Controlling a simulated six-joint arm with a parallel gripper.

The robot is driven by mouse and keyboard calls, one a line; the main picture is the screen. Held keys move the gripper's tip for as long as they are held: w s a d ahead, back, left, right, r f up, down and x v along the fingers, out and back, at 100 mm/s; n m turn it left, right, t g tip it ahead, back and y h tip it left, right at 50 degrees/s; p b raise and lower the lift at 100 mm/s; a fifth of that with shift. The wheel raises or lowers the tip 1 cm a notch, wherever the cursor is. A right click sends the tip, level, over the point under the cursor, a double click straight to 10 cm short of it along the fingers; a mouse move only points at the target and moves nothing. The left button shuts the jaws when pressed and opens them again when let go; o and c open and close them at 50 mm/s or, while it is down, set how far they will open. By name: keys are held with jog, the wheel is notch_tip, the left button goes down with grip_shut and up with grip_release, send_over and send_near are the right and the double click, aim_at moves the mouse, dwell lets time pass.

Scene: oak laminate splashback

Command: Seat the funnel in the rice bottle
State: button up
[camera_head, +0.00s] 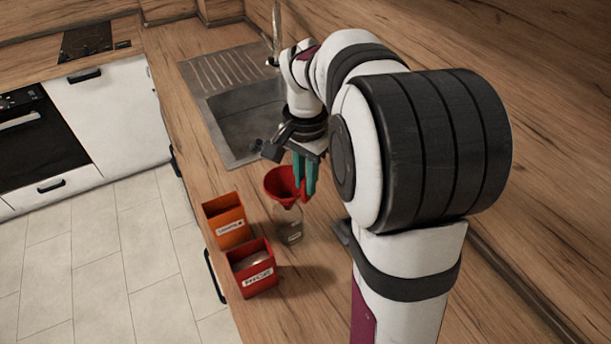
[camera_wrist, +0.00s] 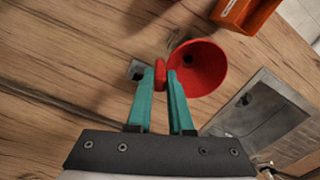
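A red funnel (camera_head: 281,187) is upright with its wide mouth up, directly above or on a clear bottle (camera_head: 290,228) standing on the counter. I cannot tell whether its spout is inside the bottle's neck. My gripper (camera_head: 305,185) has teal fingers on the right side of the funnel. In the wrist view, the fingers (camera_wrist: 161,80) are closed on the red tab at the funnel's side, and the funnel cone (camera_wrist: 203,70) opens to their right.
An orange box (camera_head: 227,222) and a red box (camera_head: 252,268), both labelled, stand left of the bottle near the counter's front edge. A steel sink (camera_head: 245,120) lies behind. A small grey object (camera_wrist: 137,69) shows left of the fingers in the wrist view. Bare counter lies below the bottle.

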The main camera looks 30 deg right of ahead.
jog(key=o, duration=0.4)
jog(key=shift+o, duration=0.2)
notch_tip(320, 180, up, 16)
jog(key=shift+f, duration=0.1)
jog(key=s+a+f+n, duration=0.2)
jog(key=s+a+f, duration=0.2)
jog(key=s, duration=0.3)
jog(key=s+a+f+n+y, duration=0.1)
jog(key=s+a+f+n, duration=0.2)
jog(key=s+a+f, duration=0.2)
jog(key=s+a+f+n, duration=0.3)
jog(key=s+a+f, duration=0.2)
jog(key=s, duration=0.5)
notch_tip(320, 180, down, 2)
jog(key=shift+s+a+f+y, duration=0.15)
jog(key=shift+a+y, duration=0.1)
jog(key=shift+y, duration=0.15)
